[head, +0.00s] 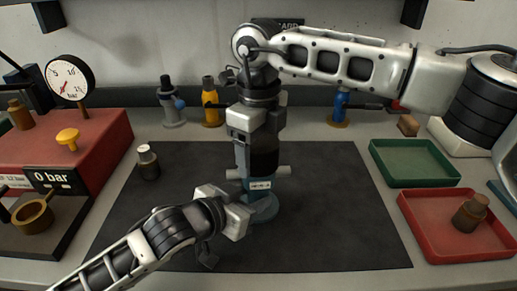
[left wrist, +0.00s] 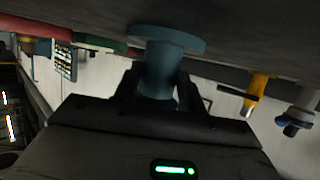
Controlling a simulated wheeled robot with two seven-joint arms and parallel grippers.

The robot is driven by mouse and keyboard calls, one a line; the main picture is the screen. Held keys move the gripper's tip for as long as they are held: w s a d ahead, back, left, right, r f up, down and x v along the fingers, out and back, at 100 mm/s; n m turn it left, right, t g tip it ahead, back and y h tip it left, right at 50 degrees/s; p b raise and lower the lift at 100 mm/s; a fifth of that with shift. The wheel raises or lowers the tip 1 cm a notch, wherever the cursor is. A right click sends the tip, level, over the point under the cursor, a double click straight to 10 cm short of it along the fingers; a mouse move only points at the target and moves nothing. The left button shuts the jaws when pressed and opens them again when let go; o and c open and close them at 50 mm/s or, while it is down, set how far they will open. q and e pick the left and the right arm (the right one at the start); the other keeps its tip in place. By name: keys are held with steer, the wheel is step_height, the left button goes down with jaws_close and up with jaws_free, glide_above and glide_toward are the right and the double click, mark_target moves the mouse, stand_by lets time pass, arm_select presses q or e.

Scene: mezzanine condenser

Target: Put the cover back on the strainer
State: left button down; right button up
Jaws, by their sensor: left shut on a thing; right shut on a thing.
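The strainer (head: 262,186) stands upright on the dark mat, a blue-teal body with a white label, grey side stubs and a round foot. In the left wrist view its teal lower body (left wrist: 160,68) and round foot show upside down. My left gripper (head: 236,212) is shut on this lower body from the left, one finger on each side. My right gripper (head: 252,158) points straight down over the strainer's top and is shut on what seems to be the cover. The cover is mostly hidden by the gripper, and I cannot tell whether it touches the body.
A small dark jar with a pale top (head: 148,162) stands on the mat's left. A green tray (head: 416,181) and a red tray (head: 470,255) holding a brown part (head: 469,213) lie right. A red box (head: 95,150) with gauge (head: 70,78) stands left. Several coloured fittings line the back.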

arm_select(q)
steer(key=shift+f, duration=0.15)
arm_select(e)
steer(key=o, duration=1.2)
steer(key=shift+r, duration=0.15)
step_height(320, 180, up, 12)
steer(key=shift+f, duration=0.1)
arm_select(q)
steer(key=c, duration=0.7)
jaws_free()
steer(key=shift+c, duration=0.2)
steer(key=shift+s+a, duration=0.1)
